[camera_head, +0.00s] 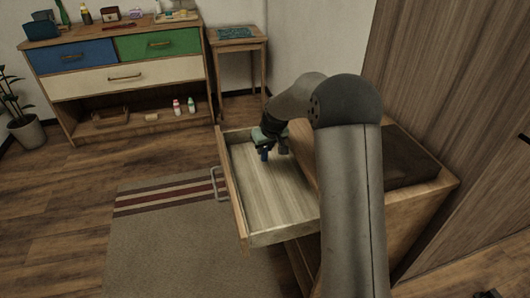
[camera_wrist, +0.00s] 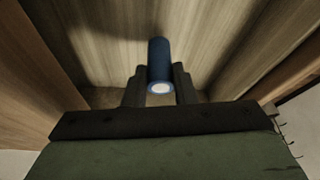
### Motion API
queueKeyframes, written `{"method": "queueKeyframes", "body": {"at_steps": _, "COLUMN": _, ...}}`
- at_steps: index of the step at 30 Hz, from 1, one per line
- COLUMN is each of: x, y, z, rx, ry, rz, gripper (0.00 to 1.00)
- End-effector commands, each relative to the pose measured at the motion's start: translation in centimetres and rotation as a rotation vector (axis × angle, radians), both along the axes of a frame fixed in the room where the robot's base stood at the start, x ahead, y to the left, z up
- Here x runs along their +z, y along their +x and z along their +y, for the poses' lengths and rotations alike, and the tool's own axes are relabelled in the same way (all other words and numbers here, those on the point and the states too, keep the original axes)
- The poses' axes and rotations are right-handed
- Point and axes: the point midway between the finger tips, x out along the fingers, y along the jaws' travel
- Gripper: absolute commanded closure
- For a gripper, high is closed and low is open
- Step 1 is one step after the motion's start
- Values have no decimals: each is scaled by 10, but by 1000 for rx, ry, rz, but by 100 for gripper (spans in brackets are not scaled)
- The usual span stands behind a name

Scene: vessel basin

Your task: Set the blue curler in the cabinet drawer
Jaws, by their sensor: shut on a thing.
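The blue curler (camera_wrist: 159,62) is a small blue cylinder with a pale end. My gripper (camera_wrist: 160,78) is shut on it, with one dark finger on each side. In the head view the curler (camera_head: 264,155) shows below my gripper (camera_head: 268,148), within the outline of the open cabinet drawer (camera_head: 265,195), toward its far end. The drawer has a pale wooden floor and a metal handle on its left front, and is otherwise bare where visible. In the wrist view the drawer floor (camera_wrist: 90,45) lies behind the curler. I cannot tell whether the curler touches it.
The drawer's cabinet (camera_head: 420,205) has a dark top inset at right; my arm covers part of it. A dresser (camera_head: 120,75) with coloured drawers and a small side table (camera_head: 238,40) stand at the back. A striped rug (camera_head: 160,235) lies left of the drawer.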

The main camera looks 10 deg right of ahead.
Motion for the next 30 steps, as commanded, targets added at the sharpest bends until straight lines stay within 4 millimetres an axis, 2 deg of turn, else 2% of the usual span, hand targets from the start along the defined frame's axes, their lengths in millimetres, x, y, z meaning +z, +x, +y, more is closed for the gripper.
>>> {"method": "queueKeyframes", "body": {"at_steps": 1, "x": -11, "y": -1, "z": 1, "rx": 2, "ry": 0, "rz": 4, "gripper": 98}}
{"method": "queueKeyframes", "body": {"at_steps": 3, "x": -18, "y": -1, "z": 1, "rx": 2, "ry": 0, "rz": 2, "gripper": 98}}
{"method": "queueKeyframes", "body": {"at_steps": 14, "x": -22, "y": -1, "z": 1, "rx": 2, "ry": 0, "rz": 1, "gripper": 98}}
{"method": "queueKeyframes", "body": {"at_steps": 15, "x": -22, "y": -1, "z": 1, "rx": 2, "ry": 0, "rz": 1, "gripper": 70}}
{"method": "queueKeyframes", "body": {"at_steps": 17, "x": -21, "y": -1, "z": 1, "rx": 2, "ry": 0, "rz": 1, "gripper": 54}}
{"method": "queueKeyframes", "body": {"at_steps": 25, "x": -20, "y": -1, "z": 1, "rx": 2, "ry": 0, "rz": 1, "gripper": 54}}
{"method": "queueKeyframes", "body": {"at_steps": 30, "x": -7, "y": -4, "z": 0, "rx": 1, "ry": -1, "rz": -3, "gripper": 54}}
